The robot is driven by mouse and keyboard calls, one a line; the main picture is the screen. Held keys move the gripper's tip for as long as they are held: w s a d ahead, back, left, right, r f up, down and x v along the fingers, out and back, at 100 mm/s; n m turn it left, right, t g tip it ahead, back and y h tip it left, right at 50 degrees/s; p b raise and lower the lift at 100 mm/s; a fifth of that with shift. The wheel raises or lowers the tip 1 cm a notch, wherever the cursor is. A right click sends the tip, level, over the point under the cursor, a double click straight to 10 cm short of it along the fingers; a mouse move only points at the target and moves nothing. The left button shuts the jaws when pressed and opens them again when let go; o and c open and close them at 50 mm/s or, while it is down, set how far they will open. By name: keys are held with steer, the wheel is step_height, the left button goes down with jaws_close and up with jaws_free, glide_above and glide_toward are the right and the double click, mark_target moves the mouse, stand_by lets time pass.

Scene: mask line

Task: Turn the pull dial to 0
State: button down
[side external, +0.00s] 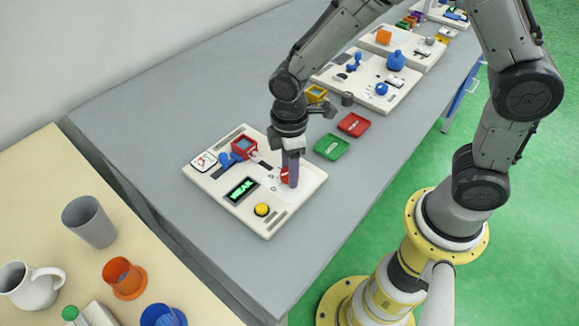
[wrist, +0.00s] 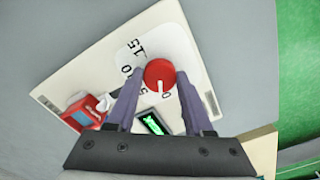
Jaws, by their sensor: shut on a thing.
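The pull dial (wrist: 159,73) is a round red knob on a white scale plate (wrist: 175,45) printed with 15, 0 and 5 marks. Its short white line points down in the wrist view, close to the 0 (wrist: 165,95). My gripper (wrist: 158,80) is shut on the dial, with one purple finger on each side. In the side external view my gripper (side external: 289,178) points straight down over the right part of the board (side external: 262,222), and the fingers partly hide the red dial (side external: 284,175).
The board also holds a green-lit display (side external: 242,190) that seems to read WEAK, a yellow button (side external: 262,210) and a red-and-blue box (side external: 243,147). Green (side external: 331,147) and red (side external: 354,125) trays lie behind. Cups stand on the left table.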

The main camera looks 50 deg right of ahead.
steer(key=shift+r+n, duration=0.1)
steer(key=shift+n, duration=1)
steer(key=shift+c, duration=1.5)
jaws_free()
step_height(320, 180, up, 14)
